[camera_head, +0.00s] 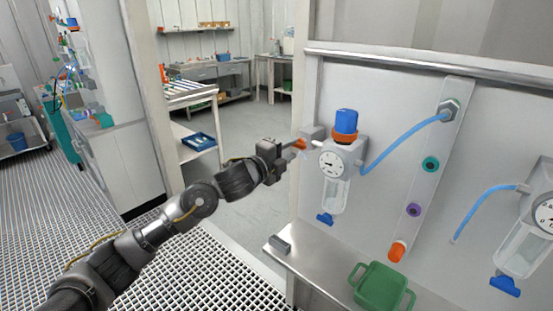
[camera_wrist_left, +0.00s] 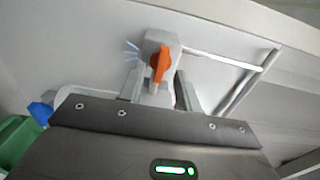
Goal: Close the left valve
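The left valve's orange handle (camera_head: 299,144) sits on a grey block at the left of the left vessel (camera_head: 336,193), which has a gauge and a blue knob. My left gripper (camera_head: 288,147) reaches this handle from the left. In the left wrist view the handle (camera_wrist_left: 160,63) appears upright on the grey block, between the two fingers of my left gripper (camera_wrist_left: 157,79). The fingers are spread with a gap on both sides; I see no contact. The fingertips are small and partly hidden in the head view. My right gripper is not in view.
A metal shelf (camera_head: 300,262) with a green basket (camera_head: 381,288) lies below the vessel. A blue hose (camera_head: 403,140) runs from the vessel to a panel strip (camera_head: 432,150). A second vessel (camera_head: 525,243) hangs at the right. An open doorway is behind my left arm.

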